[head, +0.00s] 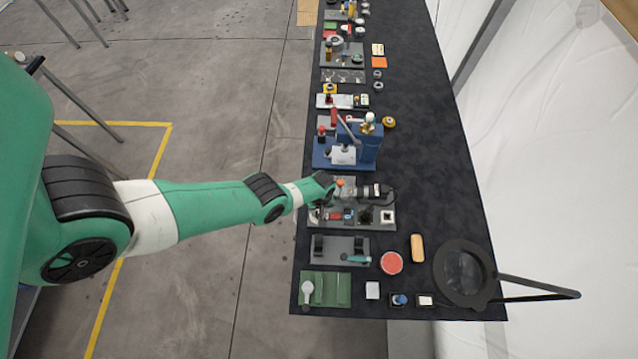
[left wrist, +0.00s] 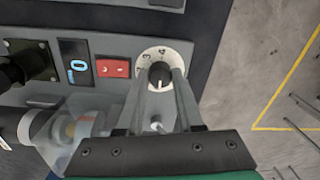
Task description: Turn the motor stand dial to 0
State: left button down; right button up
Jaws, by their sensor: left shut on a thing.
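The motor stand (head: 348,224) is a grey panel with a motor and small controls on the dark bench in the head view. In the left wrist view its dial (left wrist: 153,53) is a white numbered disc with a black knob (left wrist: 159,75) that bears a pale pointer line. My left gripper (left wrist: 161,88) is shut on the knob, one finger on each side; it reaches the stand from the left in the head view (head: 334,186). The fingers hide part of the scale, and the dial's exact reading is unclear. My right gripper is not in view.
A red rocker switch (left wrist: 113,68) and a small blue-digit display (left wrist: 75,71) sit left of the dial. A blue press (head: 365,152) stands behind the motor stand. A grey fixture (head: 340,246) lies in front, and a ring magnifier (head: 464,273) stands front right.

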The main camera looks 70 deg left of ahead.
pick_arm(q)
jog(key=c, duration=0.5)
grip_release()
jog(key=shift+c, duration=0.2)
